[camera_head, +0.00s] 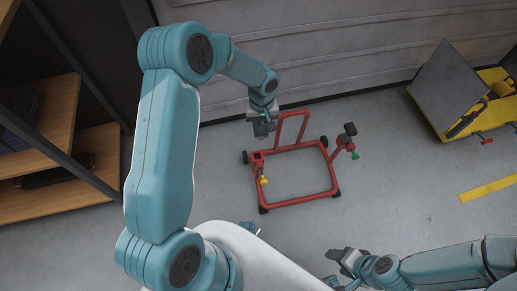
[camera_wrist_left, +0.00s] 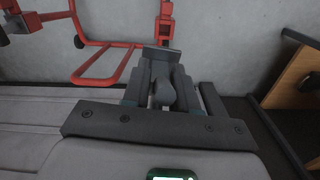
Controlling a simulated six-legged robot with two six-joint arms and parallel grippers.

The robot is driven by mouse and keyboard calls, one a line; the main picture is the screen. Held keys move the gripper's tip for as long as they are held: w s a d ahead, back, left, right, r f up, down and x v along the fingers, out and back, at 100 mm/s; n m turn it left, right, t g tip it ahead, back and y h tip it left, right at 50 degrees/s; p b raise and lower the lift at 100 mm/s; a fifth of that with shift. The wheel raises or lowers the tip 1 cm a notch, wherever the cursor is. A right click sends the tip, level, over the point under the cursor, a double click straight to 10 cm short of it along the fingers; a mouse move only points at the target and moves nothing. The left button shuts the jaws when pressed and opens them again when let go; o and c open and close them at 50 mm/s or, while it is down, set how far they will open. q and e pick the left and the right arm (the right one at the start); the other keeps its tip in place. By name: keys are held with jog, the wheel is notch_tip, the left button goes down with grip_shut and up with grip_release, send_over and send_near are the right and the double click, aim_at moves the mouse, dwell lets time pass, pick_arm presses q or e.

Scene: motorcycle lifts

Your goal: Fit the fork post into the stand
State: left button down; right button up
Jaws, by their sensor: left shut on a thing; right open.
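The red stand (camera_head: 290,203) sits on the grey floor. Its left upright has a red socket (camera_head: 257,157) with a yellow knob (camera_head: 264,180); its right upright carries a dark head (camera_head: 350,129) and a green knob (camera_head: 355,155). My left gripper (camera_head: 262,128) is just above the left socket and shut on a dark piece, apparently the fork post (camera_wrist_left: 161,58). In the left wrist view the piece lies between the fingers (camera_wrist_left: 162,92), close to a red upright (camera_wrist_left: 165,22). Its lower end is hidden, so I cannot tell whether it touches the socket. My right gripper (camera_head: 338,262) is open and empty, low in the head view.
A yellow lift (camera_head: 482,115) with a grey plate (camera_head: 448,88) stands at the right. Wooden shelves (camera_head: 62,180) stand at the left. A grey wall (camera_head: 320,45) runs behind the stand. The floor right of the stand is clear, with a yellow stripe (camera_head: 490,190).

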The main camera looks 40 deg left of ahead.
aim_at(257, 136)
pick_arm(q)
jog(key=shift+n, duration=0.6)
jog(key=f, duration=0.2)
jog(key=a+f+b, duration=0.1)
jog(key=f, duration=0.2)
jog(key=f+b, duration=0.1)
jog(key=f, duration=0.1)
jog(key=shift+s+a+f, duration=0.15)
jog(key=shift+s+f, duration=0.05)
jog(key=shift+s, duration=0.1)
notch_tip(257, 136, down, 6)
jog(key=b, duration=0.4)
jog(key=shift+f+b, duration=0.15)
jog(key=shift+b, duration=0.25)
pick_arm(e)
notch_tip(257, 136, down, 9)
jog(key=shift+s+r, duration=0.15)
jog(key=shift+s, duration=0.05)
pick_arm(q)
jog(key=shift+b, duration=0.55)
pick_arm(e)
jog(key=shift+f, duration=0.55)
pick_arm(q)
jog(key=shift+f+b, duration=2.15)
pick_arm(e)
jog(key=shift+f, duration=2.2)
pick_arm(q)
jog(key=c, duration=0.8)
grip_release()
